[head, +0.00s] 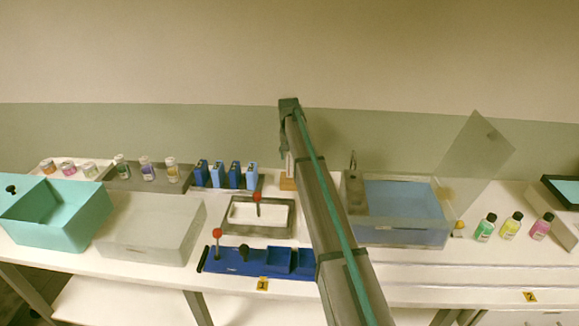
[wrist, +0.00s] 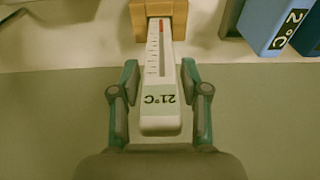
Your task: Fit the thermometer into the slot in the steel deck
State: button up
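The thermometer (wrist: 161,90) is a white stick with a red column and a "21°C" label. In the wrist view its far end sits in a wooden block (wrist: 159,8). My gripper (wrist: 161,80) has one finger on each side of the thermometer, with narrow gaps seeming to show at the fingertips.
The bath (head: 405,236) holds blue water, with a raised clear lid (head: 478,160). Blue "°C" blocks (head: 236,175) stand left of the wooden block. A framed white tray (head: 258,216) and blue rack (head: 250,262) lie in front. Small bottles (head: 512,226) stand right.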

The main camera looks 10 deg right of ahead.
grip_shut()
jog(key=shift+r, duration=0.1)
